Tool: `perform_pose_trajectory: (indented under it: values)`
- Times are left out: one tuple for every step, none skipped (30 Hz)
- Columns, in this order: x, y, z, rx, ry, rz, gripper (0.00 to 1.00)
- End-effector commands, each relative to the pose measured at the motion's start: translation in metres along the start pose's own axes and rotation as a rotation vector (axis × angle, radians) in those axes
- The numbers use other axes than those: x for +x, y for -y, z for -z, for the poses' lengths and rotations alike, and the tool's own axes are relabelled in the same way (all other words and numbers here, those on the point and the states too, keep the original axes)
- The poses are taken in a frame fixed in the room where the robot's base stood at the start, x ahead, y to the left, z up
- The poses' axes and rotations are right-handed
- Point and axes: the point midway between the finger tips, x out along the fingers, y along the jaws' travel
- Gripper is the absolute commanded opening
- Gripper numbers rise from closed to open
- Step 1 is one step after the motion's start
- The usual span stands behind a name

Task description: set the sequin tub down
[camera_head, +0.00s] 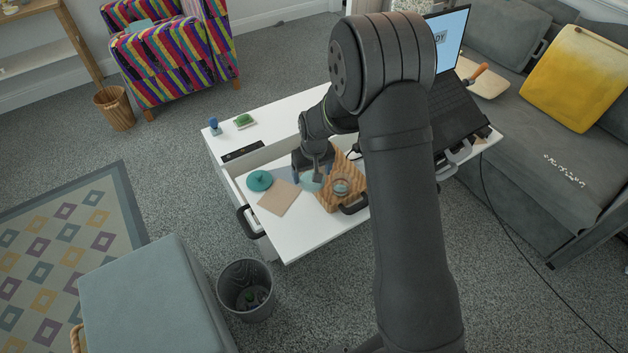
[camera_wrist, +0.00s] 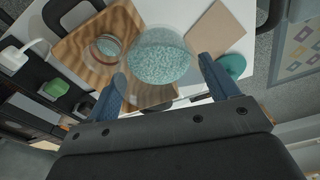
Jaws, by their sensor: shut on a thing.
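The sequin tub (camera_wrist: 160,62) is clear and round, with pale teal sequins inside. It also shows in the head view (camera_head: 311,184), partly hidden under my gripper (camera_head: 313,172). In the wrist view my gripper (camera_wrist: 161,70) has its blue fingers on either side of the tub, shut on it. The tub overlaps the edge of a striped wooden board (camera_wrist: 80,48) in the picture. I cannot tell whether its base touches anything.
A small glass jar (camera_head: 340,186) stands on the wooden board (camera_head: 328,203). A teal disc (camera_head: 259,180) and a tan card (camera_head: 279,198) lie left on the white surface (camera_head: 300,238). A laptop (camera_head: 458,115) stands right. A dark handle (camera_head: 250,222) sticks out at the left edge.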

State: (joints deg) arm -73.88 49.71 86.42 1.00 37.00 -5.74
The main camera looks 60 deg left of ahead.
Motion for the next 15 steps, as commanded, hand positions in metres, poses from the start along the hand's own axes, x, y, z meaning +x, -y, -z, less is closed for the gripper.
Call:
perform_pose_trajectory:
  values:
    - [0.003, -0.01, 0.012, 0.003, -0.002, -0.001, 0.56]
    - [0.004, -0.016, 0.019, 0.002, -0.002, 0.0, 0.56]
    - [0.005, -0.024, 0.029, 0.001, -0.002, 0.0, 0.56]
    - [0.006, -0.03, 0.037, 0.0, -0.002, 0.0, 0.56]
    - [0.007, -0.036, 0.044, -0.001, -0.002, 0.0, 0.56]
    - [0.009, -0.044, 0.053, -0.003, -0.002, 0.0, 0.56]
    - [0.009, -0.05, 0.059, -0.003, -0.002, 0.0, 0.56]
    - [0.011, -0.056, 0.064, -0.004, -0.001, 0.001, 0.56]
    - [0.011, -0.063, 0.071, -0.007, -0.002, 0.001, 0.56]
    - [0.012, -0.068, 0.076, -0.008, -0.001, 0.002, 0.56]
    - [0.012, -0.072, 0.08, -0.008, -0.003, 0.002, 0.56]
    - [0.012, -0.077, 0.085, -0.01, -0.002, 0.002, 0.56]
    - [0.013, -0.08, 0.087, -0.011, -0.001, 0.003, 0.56]
    - [0.013, -0.083, 0.089, -0.012, -0.001, 0.003, 0.56]
    - [0.014, -0.086, 0.092, -0.013, -0.002, 0.003, 0.56]
